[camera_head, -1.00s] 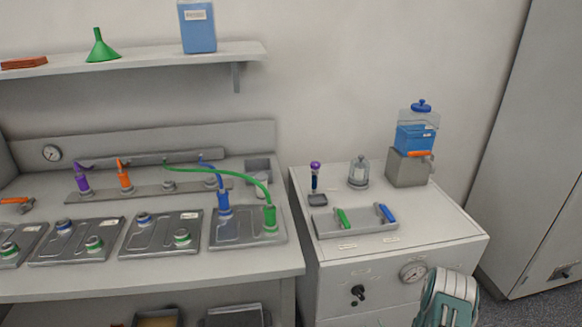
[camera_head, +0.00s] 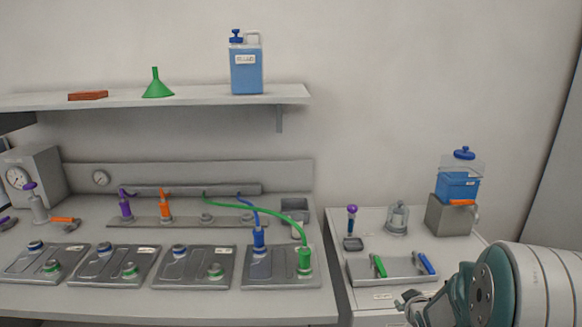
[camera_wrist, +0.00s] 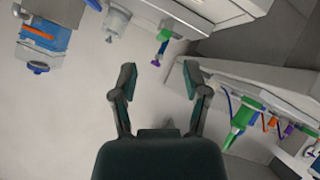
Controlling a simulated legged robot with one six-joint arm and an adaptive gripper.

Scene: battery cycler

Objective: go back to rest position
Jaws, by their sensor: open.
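My gripper (camera_wrist: 160,78) is open and empty in the wrist view, with its two dark fingers spread apart and only pale wall between them. In the head view my gripper (camera_head: 408,303) shows at the lower right, in front of the white cabinet. It is partly hidden by my teal and white arm. The grey tray (camera_head: 358,271) with a green and a blue marker-like piece lies on the cabinet top behind it. I cannot tell from the head view how far apart they are.
The bench at left bears several grey plates (camera_head: 197,280), with blue and green plugs on the rightmost. A blue container (camera_head: 457,187) stands at the cabinet's back right. The shelf (camera_head: 200,97) above holds a funnel (camera_head: 157,88) and blue jug (camera_head: 246,72). The wall between is clear.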

